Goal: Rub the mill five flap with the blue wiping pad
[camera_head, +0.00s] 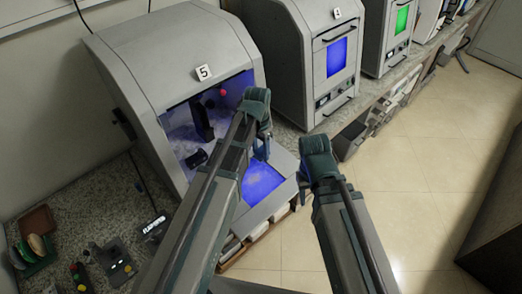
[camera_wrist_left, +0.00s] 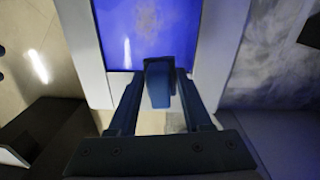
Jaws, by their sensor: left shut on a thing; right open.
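Mill five (camera_head: 170,75), a grey cabinet with a "5" label, stands open at the left in the head view. Its flap (camera_head: 284,204) is folded down in front, with a grey frame around a glowing blue window. In the left wrist view the flap (camera_wrist_left: 82,45) shows a pale smudge on its window. My left gripper (camera_head: 262,148) is over the flap, shut on the blue wiping pad (camera_wrist_left: 159,88). The pad appears over the window's edge; I cannot tell whether it touches. My right gripper (camera_head: 302,182) is open and empty, right of the flap.
Another grey mill (camera_head: 290,50) with a blue window and one with a green window (camera_head: 402,20) stand along the counter to the right. A dark rack (camera_head: 37,262) with coloured pads and a control box (camera_head: 115,262) are at lower left. The tiled floor at right is clear.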

